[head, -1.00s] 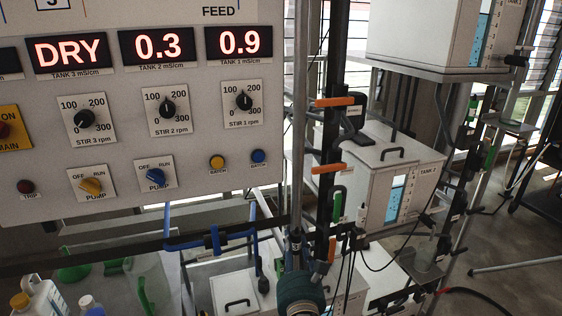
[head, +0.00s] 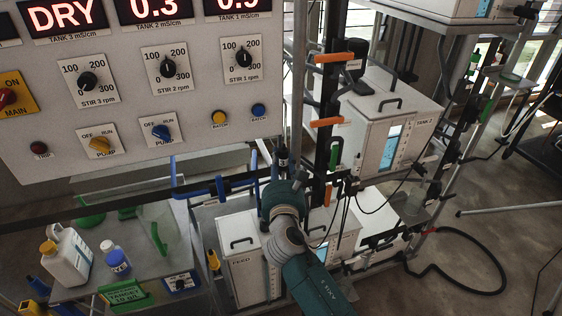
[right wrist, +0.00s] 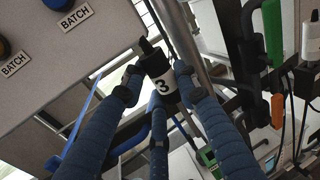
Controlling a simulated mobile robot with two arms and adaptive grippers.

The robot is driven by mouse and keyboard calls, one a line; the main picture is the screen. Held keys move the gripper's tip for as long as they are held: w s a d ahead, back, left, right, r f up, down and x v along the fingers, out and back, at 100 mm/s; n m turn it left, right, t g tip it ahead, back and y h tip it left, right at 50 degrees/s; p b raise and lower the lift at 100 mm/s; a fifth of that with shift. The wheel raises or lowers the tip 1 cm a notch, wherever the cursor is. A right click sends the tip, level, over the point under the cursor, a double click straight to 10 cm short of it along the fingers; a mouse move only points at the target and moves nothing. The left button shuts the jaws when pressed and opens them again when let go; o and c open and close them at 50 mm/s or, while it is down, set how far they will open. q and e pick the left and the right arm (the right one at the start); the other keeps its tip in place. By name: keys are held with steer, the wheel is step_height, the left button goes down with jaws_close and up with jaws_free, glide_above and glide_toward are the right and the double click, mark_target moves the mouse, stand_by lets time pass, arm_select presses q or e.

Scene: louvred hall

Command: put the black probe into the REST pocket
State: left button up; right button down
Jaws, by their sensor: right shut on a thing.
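My right gripper (right wrist: 158,82) is shut on a black probe (right wrist: 152,60) with a white "3" label, held between the fingertips in the right wrist view. In the head view my right gripper (head: 284,168) is beside the lower right corner of the control panel, in front of a grey upright; the probe is small and dark there. I cannot pick out a pocket marked REST; the small labels on the black post (head: 324,130) are too small to read. My left gripper is not in view.
The control panel (head: 200,110) with knobs and switches hangs on the left. Orange handles (head: 333,58) and a green handle (head: 335,153) stick out from the post. Tank 2 (head: 370,130) stands behind it at right. Bottles (head: 70,255) stand on a bench lower left. Cables hang near the post.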

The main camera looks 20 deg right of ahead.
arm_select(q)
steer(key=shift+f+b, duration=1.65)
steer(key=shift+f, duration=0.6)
arm_select(e)
steer(key=shift+f, duration=2.6)
steer(key=shift+f, duration=0.15)
arm_select(q)
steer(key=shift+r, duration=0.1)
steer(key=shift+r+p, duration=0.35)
steer(key=shift+p, duration=0.05)
arm_select(e)
steer(key=shift+r, duration=0.25)
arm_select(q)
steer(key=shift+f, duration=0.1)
arm_select(e)
steer(key=shift+f, duration=0.1)
steer(key=shift+f+b, duration=3.2)
steer(key=shift+f, duration=0.9)
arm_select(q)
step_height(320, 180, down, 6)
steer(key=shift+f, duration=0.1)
